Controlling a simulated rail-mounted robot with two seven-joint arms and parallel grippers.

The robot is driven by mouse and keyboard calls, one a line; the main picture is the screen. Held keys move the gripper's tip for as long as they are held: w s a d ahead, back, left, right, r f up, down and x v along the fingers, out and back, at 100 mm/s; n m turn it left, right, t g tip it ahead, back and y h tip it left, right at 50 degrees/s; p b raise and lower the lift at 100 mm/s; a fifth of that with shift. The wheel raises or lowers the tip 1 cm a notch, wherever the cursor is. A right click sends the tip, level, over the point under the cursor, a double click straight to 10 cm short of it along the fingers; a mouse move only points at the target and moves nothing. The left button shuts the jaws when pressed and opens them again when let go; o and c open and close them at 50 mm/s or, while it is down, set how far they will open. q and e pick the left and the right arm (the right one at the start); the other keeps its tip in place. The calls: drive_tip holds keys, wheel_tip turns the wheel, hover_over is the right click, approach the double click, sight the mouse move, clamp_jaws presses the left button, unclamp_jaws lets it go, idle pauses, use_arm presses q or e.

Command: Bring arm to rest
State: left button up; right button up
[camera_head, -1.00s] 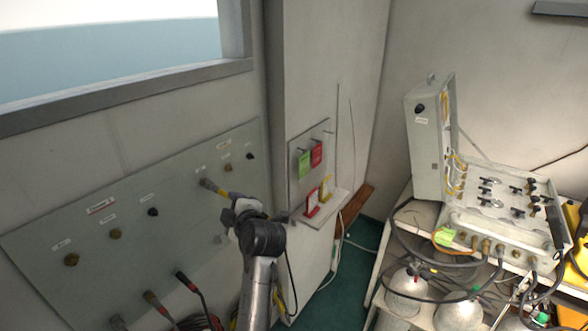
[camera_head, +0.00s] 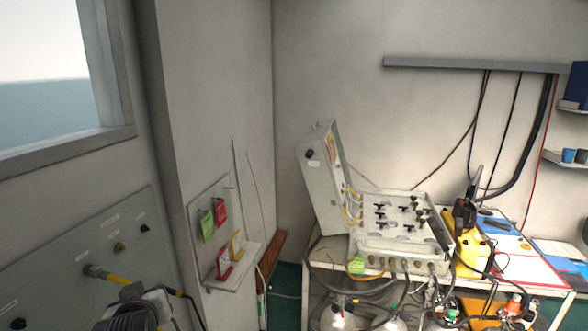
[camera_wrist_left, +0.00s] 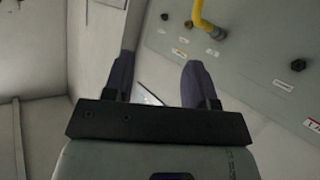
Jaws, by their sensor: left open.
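My left arm comes in at the bottom left of the head view, in front of the grey wall panel (camera_head: 60,262). Its gripper (camera_wrist_left: 158,72) shows in the left wrist view with two dark fingers apart and nothing between them. A yellow hose end (camera_wrist_left: 203,20) is on a fitting of the panel beyond the fingers and apart from them. In the head view the same yellow hose (camera_head: 112,277) runs from the panel to behind my wrist. My right gripper is in neither view.
A small shelf board (camera_head: 232,270) with red, green and yellow tags is on the wall column. An open grey case (camera_head: 400,247) with valves and hoses stands on a white table (camera_head: 535,282), beside a yellow device (camera_head: 465,240). Gas cylinders stand below.

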use_arm(q)
drive_tip(key=s+d+f+m+g+h, duration=0.1)
drive_tip(key=s+d+f+m+h, duration=0.25)
drive_tip(key=s+f, duration=0.4)
drive_tip(key=s+d+f+m+h, duration=0.2)
drive_tip(key=s+d+f+m, duration=0.2)
drive_tip(key=s+f, duration=0.35)
drive_tip(key=s+f+g, duration=0.8)
drive_tip(key=s+f, duration=1.1)
drive_tip(key=s, duration=0.4)
wheel_tip(320, 180, up, 13)
drive_tip(key=p, duration=1.3)
drive_tip(key=shift+s+a+m, duration=0.15)
drive_tip(key=shift+a+m, duration=0.15)
drive_tip(key=shift+m, duration=0.15)
drive_tip(key=shift+f, duration=0.15)
